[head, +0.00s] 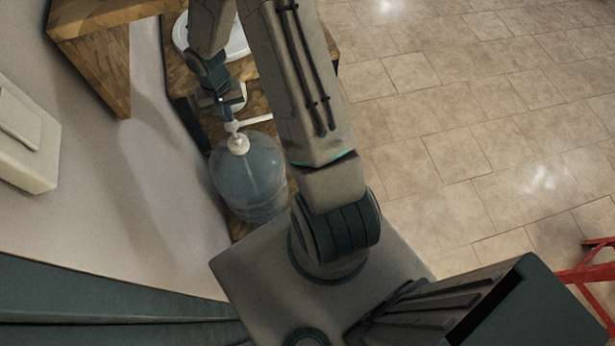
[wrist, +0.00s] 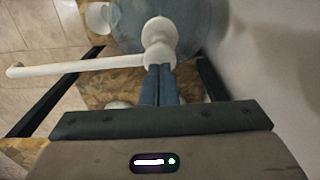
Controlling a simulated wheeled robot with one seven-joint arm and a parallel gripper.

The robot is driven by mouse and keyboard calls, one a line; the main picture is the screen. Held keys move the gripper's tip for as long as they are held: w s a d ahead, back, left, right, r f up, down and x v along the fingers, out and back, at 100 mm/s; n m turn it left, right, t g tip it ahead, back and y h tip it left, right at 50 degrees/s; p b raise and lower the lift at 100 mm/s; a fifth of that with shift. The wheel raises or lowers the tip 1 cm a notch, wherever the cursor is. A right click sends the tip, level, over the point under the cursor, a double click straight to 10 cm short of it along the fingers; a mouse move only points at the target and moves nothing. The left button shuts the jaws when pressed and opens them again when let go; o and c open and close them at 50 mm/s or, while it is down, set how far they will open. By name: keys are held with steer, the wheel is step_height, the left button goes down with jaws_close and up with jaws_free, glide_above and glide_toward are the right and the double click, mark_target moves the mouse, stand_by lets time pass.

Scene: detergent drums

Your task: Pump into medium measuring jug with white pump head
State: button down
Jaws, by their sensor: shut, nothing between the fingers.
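A translucent blue drum (head: 248,187) stands on a wooden surface in the head view, left of my arm. Its white pump head (head: 238,143) has a long spout pointing right. In the wrist view the white pump head (wrist: 160,38) sits on the drum (wrist: 190,12), its spout running to the left. My gripper (wrist: 159,72) is shut and empty, its fingertips right at the pump head, seeming to touch it. In the head view my gripper (head: 228,115) is just above the pump. A white vessel under the spout is mostly hidden, so I cannot tell which jug it is.
A white round container (head: 236,45) stands behind my arm. The wooden surface (wrist: 100,95) has a dark edge rail. A pale wall lies to the left, with a wooden shelf (head: 105,65). Open tiled floor (head: 470,130) is on the right, with a red frame (head: 590,275) at the edge.

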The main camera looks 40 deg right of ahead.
mark_target(232, 126)
steer(key=shift+f, duration=0.1)
steer(key=shift+f+b, duration=2.55)
steer(key=shift+f, duration=0.2)
steer(key=shift+r, duration=0.1)
steer(key=shift+r+p, duration=1.95)
steer(key=shift+r, duration=0.85)
